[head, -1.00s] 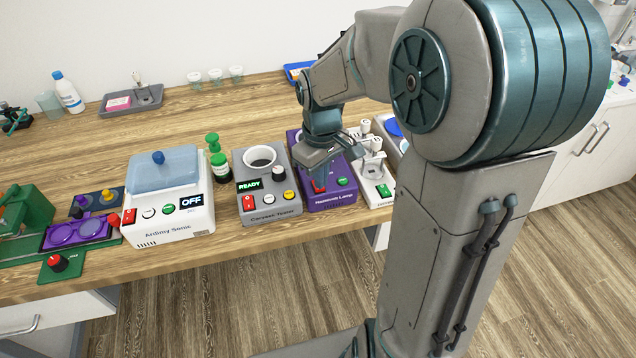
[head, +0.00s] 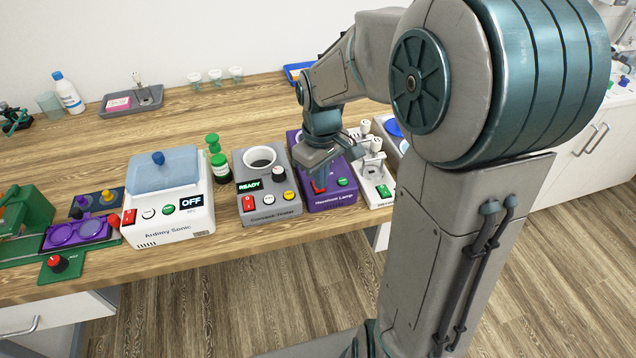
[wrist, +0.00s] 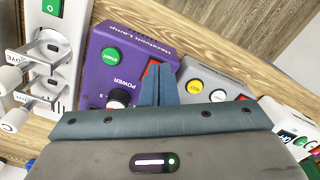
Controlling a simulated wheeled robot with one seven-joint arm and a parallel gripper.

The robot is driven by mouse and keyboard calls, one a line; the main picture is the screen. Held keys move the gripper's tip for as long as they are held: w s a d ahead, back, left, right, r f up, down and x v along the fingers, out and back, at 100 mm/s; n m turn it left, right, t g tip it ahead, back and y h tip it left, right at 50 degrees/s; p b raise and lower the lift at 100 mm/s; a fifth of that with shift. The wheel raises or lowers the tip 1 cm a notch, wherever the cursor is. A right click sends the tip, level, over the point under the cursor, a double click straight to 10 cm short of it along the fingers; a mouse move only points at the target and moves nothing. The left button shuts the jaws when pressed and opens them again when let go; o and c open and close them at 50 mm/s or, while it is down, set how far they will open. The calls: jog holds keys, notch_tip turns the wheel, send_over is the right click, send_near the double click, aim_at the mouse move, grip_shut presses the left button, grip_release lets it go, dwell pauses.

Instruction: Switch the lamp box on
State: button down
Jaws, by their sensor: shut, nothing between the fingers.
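The lamp box (head: 332,203) is purple, with a label ending in "Lamp" on its front edge, and stands near the front of the bench. It also shows in the wrist view (wrist: 103,72), with a green START button (wrist: 110,55) and a dark POWER knob (wrist: 118,97). Its red switch (wrist: 147,72) is partly hidden behind my fingers. My gripper (head: 319,181) is shut and empty, with its fingertips (wrist: 158,68) right at the red switch. I cannot tell whether they touch it or which way it is set.
A grey box (head: 268,212) with a READY display stands close on the left. A white unit (head: 376,190) with several upright white parts stands close on the right. A white box (head: 170,224) reading OFF is further left. The bench behind is mostly clear.

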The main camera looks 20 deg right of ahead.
aim_at(321, 194)
jog(key=shift+f+b, duration=0.7)
jog(key=shift+f, duration=0.25)
dwell(0.9)
jog(key=shift+r, duration=0.1)
notch_tip(321, 194, up, 7)
jog(key=p, duration=0.5)
jog(key=shift+p, duration=0.4)
jog(key=s+r+m+t, duration=0.1)
jog(key=s+r+m, duration=0.1)
jog(key=s, duration=0.5)
jog(key=s+r+m+t, duration=0.2)
jog(key=s+r+m, duration=0.1)
jog(key=s, duration=0.4)
jog(key=shift+s+r+m, duration=0.15)
jog(key=shift+s+m, duration=0.1)
jog(key=shift+m, duration=0.25)
jog(key=shift+a, duration=0.1)
dwell(0.4)
